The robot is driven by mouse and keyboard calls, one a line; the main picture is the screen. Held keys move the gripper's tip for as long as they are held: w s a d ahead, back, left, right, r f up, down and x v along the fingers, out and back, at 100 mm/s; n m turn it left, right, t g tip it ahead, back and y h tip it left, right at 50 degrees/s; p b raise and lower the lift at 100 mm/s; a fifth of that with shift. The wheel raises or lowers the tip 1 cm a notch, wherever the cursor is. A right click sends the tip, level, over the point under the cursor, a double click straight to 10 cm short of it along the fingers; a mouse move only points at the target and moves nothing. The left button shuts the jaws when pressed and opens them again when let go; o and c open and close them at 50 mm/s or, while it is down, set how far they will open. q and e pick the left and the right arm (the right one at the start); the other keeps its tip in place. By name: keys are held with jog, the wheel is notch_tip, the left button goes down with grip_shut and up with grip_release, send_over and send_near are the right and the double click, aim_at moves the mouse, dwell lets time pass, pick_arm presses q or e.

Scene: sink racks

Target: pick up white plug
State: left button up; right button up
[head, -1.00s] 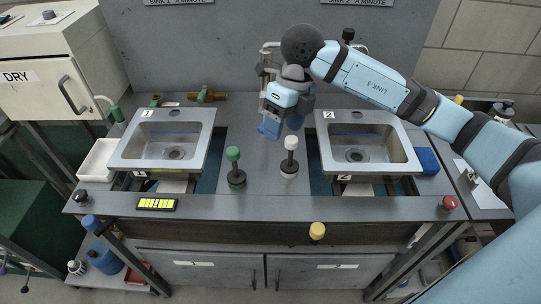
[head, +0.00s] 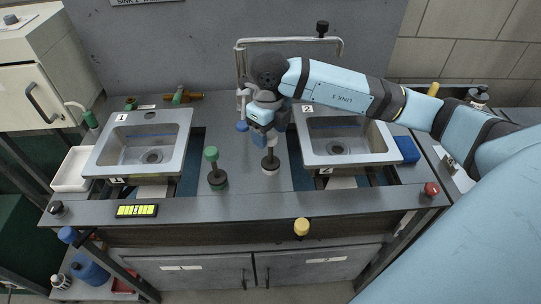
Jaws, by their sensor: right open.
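My left gripper is not in view.
A green plug (head: 216,170) stands just left of the white plug. Sink 1 (head: 187,131) is on the left and sink 2 (head: 305,139) on the right. A pipe frame (head: 300,40) rises behind my right gripper. The counter front is mostly clear.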

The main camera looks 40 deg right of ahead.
aim_at(271, 153)
notch_tip(271, 153, down, 4)
jog(key=shift+w+d+f, duration=0.1)
jog(key=shift+w+f, duration=0.05)
jog(key=shift+f, duration=0.05)
jog(key=c, duration=1)
jog(key=shift+r, duration=0.15)
